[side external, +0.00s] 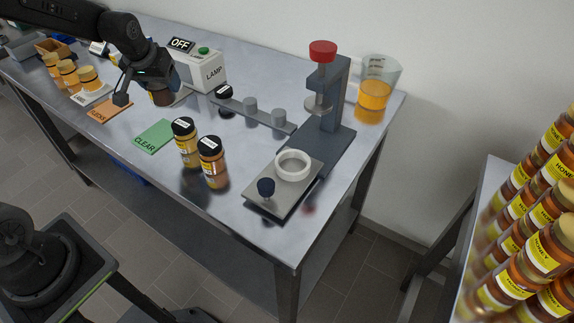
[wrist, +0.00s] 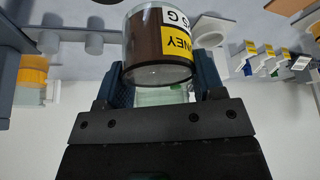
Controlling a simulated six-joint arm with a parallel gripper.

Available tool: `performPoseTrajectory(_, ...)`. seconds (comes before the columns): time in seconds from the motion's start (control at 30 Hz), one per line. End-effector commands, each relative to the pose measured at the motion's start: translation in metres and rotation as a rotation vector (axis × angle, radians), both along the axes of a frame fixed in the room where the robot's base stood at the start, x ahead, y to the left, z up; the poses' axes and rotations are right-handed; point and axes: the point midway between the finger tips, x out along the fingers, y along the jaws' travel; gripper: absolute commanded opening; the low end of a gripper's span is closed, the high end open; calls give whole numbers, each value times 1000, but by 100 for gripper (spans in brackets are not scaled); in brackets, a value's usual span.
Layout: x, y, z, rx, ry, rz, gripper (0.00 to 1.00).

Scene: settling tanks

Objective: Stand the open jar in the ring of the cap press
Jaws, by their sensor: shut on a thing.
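My gripper (side external: 148,92) is shut on a brown glass jar (side external: 162,98) beside the lamp box, far from the press. In the wrist view the jar (wrist: 157,45) sits between the fingers (wrist: 164,86), with a white and yellow honey label; its mouth cannot be made out clearly. The cap press (side external: 333,100) stands at the table's right end, with a red knob (side external: 323,50) on top. Its white ring (side external: 293,166) lies empty on a grey plate (side external: 266,191) in front, with a dark-blue knob at the plate's near corner.
Two black-lidded jars (side external: 212,165) stand between the green CLEAR mat (side external: 155,136) and the plate. A rail with grey pegs (side external: 250,104) and a black cap (side external: 224,93) lies left of the press. The lamp box (side external: 203,72) reads OFF. A jug (side external: 376,85) stands behind the press.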

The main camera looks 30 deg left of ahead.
Motion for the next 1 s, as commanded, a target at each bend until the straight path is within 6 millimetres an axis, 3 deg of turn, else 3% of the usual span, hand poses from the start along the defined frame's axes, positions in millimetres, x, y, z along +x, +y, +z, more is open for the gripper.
performPoseTrajectory(0.03,14,-28,2,-1,-2,-86,32)
performPoseTrajectory(0.2,41,-109,6,-2,-3,-331,32)
performPoseTrajectory(0.4,51,-182,10,-3,-8,-538,32)
performPoseTrajectory(0.67,53,-223,7,-4,-8,-634,32)
performPoseTrajectory(1.0,60,-293,-34,-4,-8,-638,32)
